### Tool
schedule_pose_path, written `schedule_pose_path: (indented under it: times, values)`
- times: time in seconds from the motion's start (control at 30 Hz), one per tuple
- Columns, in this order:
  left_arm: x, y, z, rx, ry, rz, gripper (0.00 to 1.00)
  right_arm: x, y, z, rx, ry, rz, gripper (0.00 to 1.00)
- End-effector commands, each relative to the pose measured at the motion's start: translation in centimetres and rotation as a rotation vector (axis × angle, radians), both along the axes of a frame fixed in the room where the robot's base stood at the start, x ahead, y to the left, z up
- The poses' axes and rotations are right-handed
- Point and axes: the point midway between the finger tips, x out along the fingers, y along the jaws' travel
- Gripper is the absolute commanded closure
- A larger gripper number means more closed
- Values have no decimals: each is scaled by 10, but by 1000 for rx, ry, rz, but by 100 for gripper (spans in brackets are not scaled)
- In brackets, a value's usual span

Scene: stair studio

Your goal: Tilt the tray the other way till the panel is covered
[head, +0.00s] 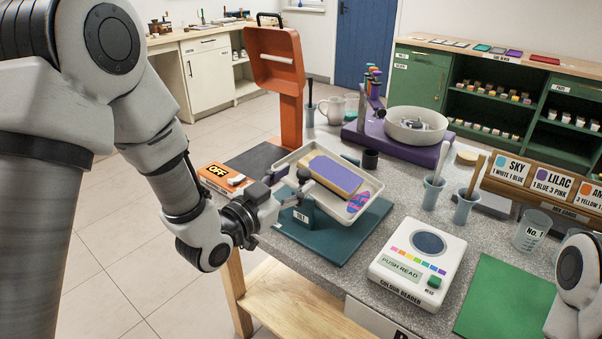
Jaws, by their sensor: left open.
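The pale tray (374,186) rests on a teal mat (340,236) and looks tilted, on a small dark teal stand (301,216) under its near left side. Inside lies a rectangular panel (334,172). Its top is largely purple, with a bare tan strip along the near side. A pink and blue swirled paint patch (358,201) lies at the right end of the tray, beside the panel. My left gripper (290,186) is open at the tray's left edge; I cannot tell whether it touches. My right gripper is out of view; only part of that arm shows.
A white colour reader (417,266) and a green mat (506,301) stand to the right. An orange OFF box (222,179) is left of the tray.

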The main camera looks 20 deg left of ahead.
Motion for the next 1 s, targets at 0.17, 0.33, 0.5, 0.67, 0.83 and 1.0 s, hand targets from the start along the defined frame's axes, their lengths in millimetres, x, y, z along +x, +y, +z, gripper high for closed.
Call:
schedule_pose_path:
  times: [0.17,0.33,0.5,0.67,0.83,1.0]
  values:
    - [28,-11,1,2,0,-1,46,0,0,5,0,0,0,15]
    - [35,-13,0,-1,2,-1,46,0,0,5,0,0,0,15]
    - [35,-13,-1,-2,2,0,57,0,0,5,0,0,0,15]
    - [34,-13,-1,-1,2,-1,100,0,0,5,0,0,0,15]
    - [34,-13,-1,-2,2,-1,100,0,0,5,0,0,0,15]
    - [35,-12,0,-12,5,0,100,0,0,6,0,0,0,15]
